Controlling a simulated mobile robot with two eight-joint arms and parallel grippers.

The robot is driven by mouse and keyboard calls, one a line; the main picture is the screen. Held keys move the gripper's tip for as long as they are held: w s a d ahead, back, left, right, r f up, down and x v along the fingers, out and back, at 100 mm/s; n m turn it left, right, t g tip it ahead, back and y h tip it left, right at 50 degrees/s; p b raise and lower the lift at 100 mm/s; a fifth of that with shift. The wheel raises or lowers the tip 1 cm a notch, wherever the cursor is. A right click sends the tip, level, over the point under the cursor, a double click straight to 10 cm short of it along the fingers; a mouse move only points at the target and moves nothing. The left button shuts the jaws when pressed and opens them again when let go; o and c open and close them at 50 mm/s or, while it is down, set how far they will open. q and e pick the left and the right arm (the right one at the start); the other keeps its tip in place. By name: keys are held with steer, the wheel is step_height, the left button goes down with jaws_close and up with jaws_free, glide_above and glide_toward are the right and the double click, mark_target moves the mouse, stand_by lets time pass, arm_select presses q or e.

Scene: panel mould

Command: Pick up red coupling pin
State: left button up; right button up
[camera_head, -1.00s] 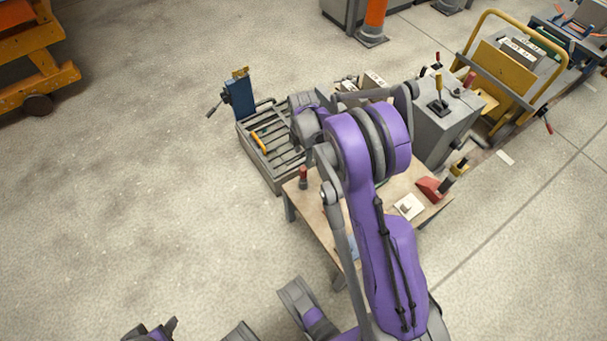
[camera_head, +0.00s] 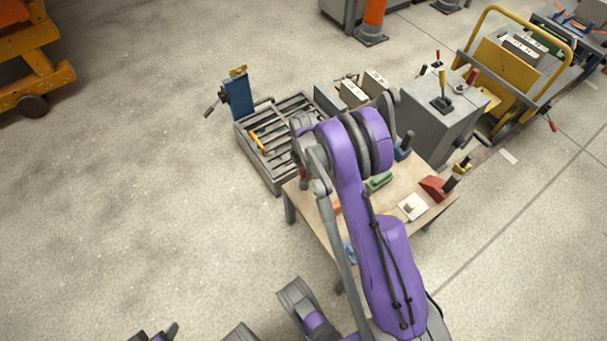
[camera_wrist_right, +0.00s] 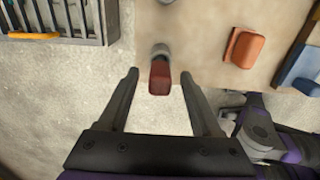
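The red coupling pin (camera_wrist_right: 160,77), with a grey end, stands near the edge of the wooden table (camera_wrist_right: 200,28) in the right wrist view. In the head view only a bit of the pin (camera_head: 304,174) shows beside my right arm. My right gripper (camera_wrist_right: 159,74) is open, its two fingertips on either side of the pin in the picture. Whether they are level with it in height is unclear. In the head view this gripper is mostly hidden by its own arm. What seems to be my left gripper (camera_head: 154,332) is cut off at the bottom edge.
The slotted grey tray (camera_head: 243,140) with a yellow-orange handle (camera_head: 257,143) adjoins the table's far left. An orange block (camera_wrist_right: 244,47) and a blue part (camera_wrist_right: 300,68) lie right of the pin. A green part (camera_head: 379,181) and red block (camera_head: 433,187) are also on the table.

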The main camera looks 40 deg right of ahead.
jaws_close()
steer(key=shift+r, duration=0.1)
